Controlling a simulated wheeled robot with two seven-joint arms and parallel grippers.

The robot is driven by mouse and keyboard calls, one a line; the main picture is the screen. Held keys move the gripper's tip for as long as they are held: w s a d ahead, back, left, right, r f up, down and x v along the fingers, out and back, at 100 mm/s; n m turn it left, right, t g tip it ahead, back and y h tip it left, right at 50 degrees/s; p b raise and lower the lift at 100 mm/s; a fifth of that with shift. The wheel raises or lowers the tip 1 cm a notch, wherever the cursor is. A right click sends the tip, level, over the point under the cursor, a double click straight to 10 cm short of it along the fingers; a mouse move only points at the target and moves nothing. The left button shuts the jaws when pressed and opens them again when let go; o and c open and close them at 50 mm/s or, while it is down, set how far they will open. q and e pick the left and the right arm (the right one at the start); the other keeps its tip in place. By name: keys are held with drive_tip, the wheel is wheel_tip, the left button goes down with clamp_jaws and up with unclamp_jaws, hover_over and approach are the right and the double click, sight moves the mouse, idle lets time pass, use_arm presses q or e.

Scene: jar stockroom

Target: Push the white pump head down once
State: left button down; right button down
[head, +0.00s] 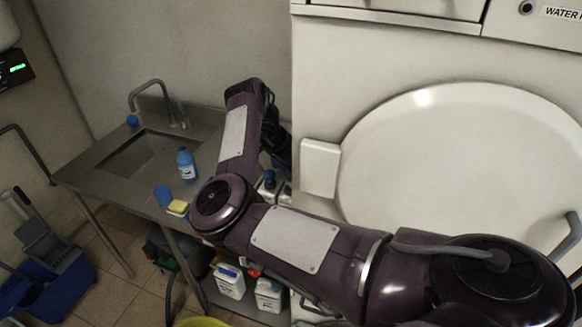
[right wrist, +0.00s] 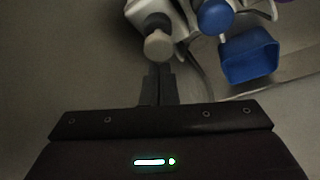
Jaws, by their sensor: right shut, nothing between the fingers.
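In the right wrist view, a pale, off-white round pump head (right wrist: 159,45) sits on a white container at top centre. The closed fingertips of my right gripper (right wrist: 159,72) are right at its near edge; I cannot tell whether they touch it. The gripper is shut with nothing in it. In the head view my right gripper (head: 277,145) is dark and partly hidden behind my own arm, by the back wall at the sink counter's right end. The pump head cannot be made out there. My left gripper is not in view.
In the wrist view a blue knob (right wrist: 215,16) and a blue open container (right wrist: 249,56) are beside the pump. In the head view a blue bottle (head: 186,164), a yellow sponge (head: 178,207) and a sink basin (head: 150,155) are on the counter. A large white machine (head: 325,110) stands right.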

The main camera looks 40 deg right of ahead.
sight(290, 179)
wheel_tip(290, 179, up, 3)
drive_tip(key=shift+f, duration=0.1)
drive_tip(key=shift+r, duration=1.55)
drive_tip(key=shift+a+f, duration=0.1)
